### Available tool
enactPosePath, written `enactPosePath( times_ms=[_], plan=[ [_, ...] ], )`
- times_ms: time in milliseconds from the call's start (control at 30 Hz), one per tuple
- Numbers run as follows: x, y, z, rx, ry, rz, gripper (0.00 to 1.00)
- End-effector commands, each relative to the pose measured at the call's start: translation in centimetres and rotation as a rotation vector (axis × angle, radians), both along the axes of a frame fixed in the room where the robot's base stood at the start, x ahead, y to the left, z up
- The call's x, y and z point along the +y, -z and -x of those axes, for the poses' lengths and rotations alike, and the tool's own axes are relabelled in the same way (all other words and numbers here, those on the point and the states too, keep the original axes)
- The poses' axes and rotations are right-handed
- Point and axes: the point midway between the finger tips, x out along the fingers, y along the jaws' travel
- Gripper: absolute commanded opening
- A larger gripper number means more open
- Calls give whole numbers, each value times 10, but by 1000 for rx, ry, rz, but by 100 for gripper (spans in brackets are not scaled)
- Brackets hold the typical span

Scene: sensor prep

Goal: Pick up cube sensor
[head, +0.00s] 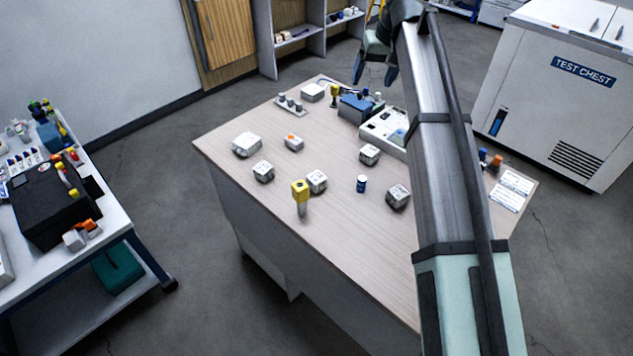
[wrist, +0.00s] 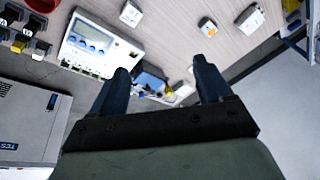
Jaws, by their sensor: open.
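Several small white cube-like blocks are spread on the wooden table (head: 340,225). I cannot tell which is the cube sensor. My gripper (head: 374,76) is open and empty beyond the table's far side, apart from all the blocks.
A yellow-topped tool (head: 301,195) and a small blue can (head: 361,184) stand among the blocks. A white meter (head: 384,128) and a blue box (head: 358,107) are near the arm. A cart (head: 125,222) is left; a test chest (head: 560,105) is right.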

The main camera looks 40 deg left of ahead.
Motion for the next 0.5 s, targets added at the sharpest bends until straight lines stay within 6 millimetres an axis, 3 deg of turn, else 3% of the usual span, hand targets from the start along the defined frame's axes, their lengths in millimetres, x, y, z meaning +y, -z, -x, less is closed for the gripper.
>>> enactPosePath(
  times_ms=[500],
  plan=[
    [-17, 8, 70, 392, 870, -377, 79]
  ],
)
